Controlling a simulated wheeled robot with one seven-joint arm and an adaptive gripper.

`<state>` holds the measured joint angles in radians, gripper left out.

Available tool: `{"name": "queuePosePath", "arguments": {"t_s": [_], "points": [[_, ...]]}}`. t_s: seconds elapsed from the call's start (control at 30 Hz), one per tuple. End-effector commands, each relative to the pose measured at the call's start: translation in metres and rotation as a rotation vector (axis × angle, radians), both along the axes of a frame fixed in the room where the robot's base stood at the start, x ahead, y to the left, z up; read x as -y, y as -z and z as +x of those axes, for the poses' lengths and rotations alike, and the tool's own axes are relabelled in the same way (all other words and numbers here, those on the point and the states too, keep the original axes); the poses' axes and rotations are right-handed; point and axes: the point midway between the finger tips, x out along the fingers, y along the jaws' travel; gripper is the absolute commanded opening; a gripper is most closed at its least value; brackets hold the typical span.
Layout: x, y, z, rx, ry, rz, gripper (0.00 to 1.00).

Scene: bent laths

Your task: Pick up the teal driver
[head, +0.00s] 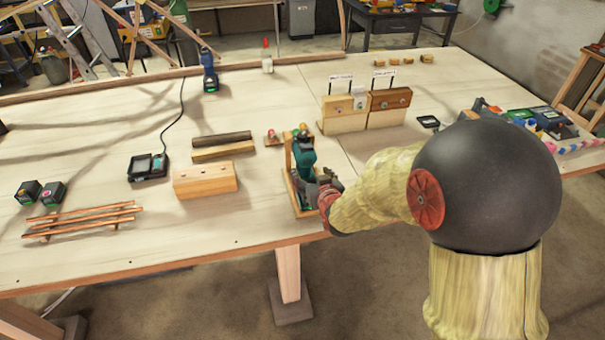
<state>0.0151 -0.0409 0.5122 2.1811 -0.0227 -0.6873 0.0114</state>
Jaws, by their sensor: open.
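The teal driver (304,155) stands in or against a small wooden stand (290,185) near the front middle of the workbench. Its upper teal body shows above my gripper, and its lower part is partly hidden. My gripper (326,183) is at the right side of the driver, close to its lower part. The jaws are open. Whether a finger touches the driver is too small to tell.
A wooden block (205,180) and a charger (148,167) lie left of the stand. Thin laths (82,222) lie at the front left. A blue driver (209,70) stands at the back. Wooden blocks with labels (388,107) stand behind right. Bare bench lies in front of the wooden block.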

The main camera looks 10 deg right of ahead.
Motion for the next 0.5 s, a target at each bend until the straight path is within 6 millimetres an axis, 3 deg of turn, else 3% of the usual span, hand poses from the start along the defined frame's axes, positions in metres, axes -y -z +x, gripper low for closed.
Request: {"name": "queuePosePath", "arguments": {"t_s": [0.5], "points": [[-0.004, 0.021, 0.050, 0.002, 0.000, 0.000, 0.64]]}}
